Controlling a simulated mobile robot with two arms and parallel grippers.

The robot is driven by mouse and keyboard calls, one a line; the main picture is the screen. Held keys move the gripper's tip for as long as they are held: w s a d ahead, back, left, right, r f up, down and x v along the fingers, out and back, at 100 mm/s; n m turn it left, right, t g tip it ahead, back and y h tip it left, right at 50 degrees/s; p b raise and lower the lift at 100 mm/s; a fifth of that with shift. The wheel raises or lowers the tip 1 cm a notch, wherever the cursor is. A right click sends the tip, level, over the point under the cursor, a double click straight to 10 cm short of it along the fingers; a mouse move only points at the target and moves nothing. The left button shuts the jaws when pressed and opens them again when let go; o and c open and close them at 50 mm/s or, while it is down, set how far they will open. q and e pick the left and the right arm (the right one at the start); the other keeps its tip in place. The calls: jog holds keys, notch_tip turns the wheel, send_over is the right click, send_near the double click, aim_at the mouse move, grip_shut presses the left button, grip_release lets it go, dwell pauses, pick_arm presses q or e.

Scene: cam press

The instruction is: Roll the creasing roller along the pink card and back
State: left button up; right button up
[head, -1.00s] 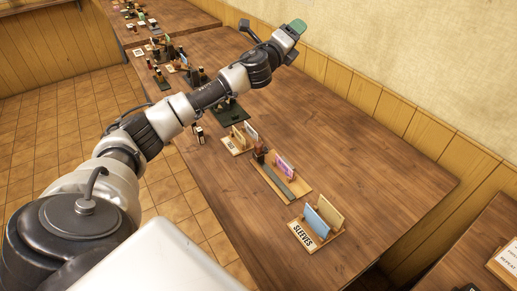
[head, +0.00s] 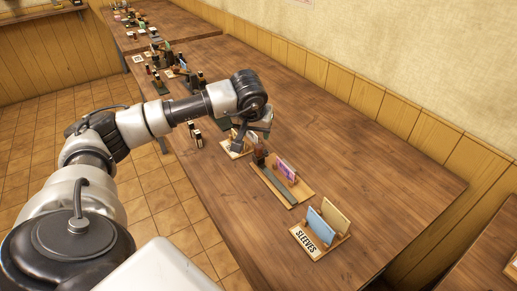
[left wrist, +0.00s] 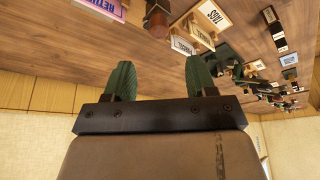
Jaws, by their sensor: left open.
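The pink card (head: 286,170) stands upright at the back of a wooden board (head: 292,203) with a dark grey strip (head: 278,186) along it. What looks like the creasing roller, a brown-red upright piece (head: 259,158), is at the strip's far end. In the left wrist view this piece (left wrist: 158,18) shows at the top, with the lettered pink card (left wrist: 103,8) to its left. My left gripper (head: 250,134) is just beyond the roller, above the table. Its green fingers (left wrist: 160,78) are apart with nothing between them. My right gripper is out of view.
A SLEEVES stand (head: 318,235) with blue and tan cards is nearer on the table (head: 370,180). A small card stand (head: 236,153) is partly hidden by my left gripper. Several dark items and labels fill the far end. The table's right side is clear.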

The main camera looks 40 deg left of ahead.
aim_at(258, 146)
pick_arm(q)
jog(key=p+x, duration=0.1)
jog(key=x, duration=0.9)
jog(key=shift+f, duration=0.25)
grip_shut()
